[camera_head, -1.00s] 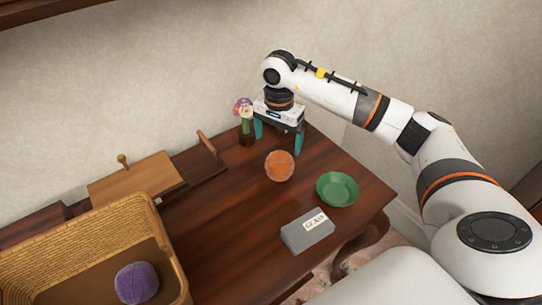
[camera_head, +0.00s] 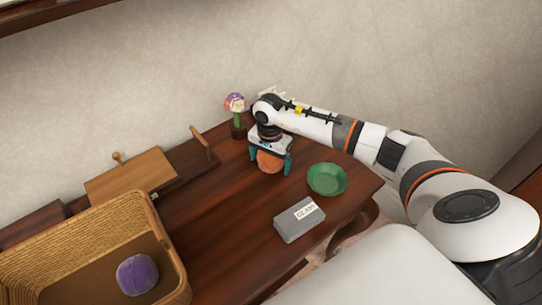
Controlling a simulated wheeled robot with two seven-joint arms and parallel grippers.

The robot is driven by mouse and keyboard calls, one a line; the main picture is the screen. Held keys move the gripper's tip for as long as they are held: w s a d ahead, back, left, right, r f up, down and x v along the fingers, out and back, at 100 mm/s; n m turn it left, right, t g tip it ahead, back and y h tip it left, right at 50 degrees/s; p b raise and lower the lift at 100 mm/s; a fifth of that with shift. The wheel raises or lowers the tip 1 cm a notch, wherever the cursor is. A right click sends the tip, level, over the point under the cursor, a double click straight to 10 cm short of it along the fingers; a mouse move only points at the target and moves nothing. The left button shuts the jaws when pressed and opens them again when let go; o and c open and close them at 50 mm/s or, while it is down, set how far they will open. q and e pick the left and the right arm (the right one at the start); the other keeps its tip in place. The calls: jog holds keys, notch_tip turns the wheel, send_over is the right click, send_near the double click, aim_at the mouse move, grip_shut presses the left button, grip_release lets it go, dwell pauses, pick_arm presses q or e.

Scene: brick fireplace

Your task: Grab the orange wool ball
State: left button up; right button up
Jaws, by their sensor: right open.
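The orange wool ball (camera_head: 269,162) rests on the dark wooden desk, its upper part hidden by my right gripper. My right gripper (camera_head: 270,166) points down over the ball, with one teal finger on each side of it. Its jaws are open, and I cannot tell whether either finger touches the ball. My left gripper is not in view.
A green bowl (camera_head: 327,179) stands close to the right of the ball. A grey labelled box (camera_head: 299,220) lies in front of it. A flower in a small pot (camera_head: 237,119) stands behind. A wicker basket (camera_head: 165,238) at lower left holds a purple ball (camera_head: 137,275).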

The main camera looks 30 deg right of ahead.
jog(key=shift+c, duration=0.4)
jog(key=c, duration=1)
jog(key=shift+r, duration=0.1)
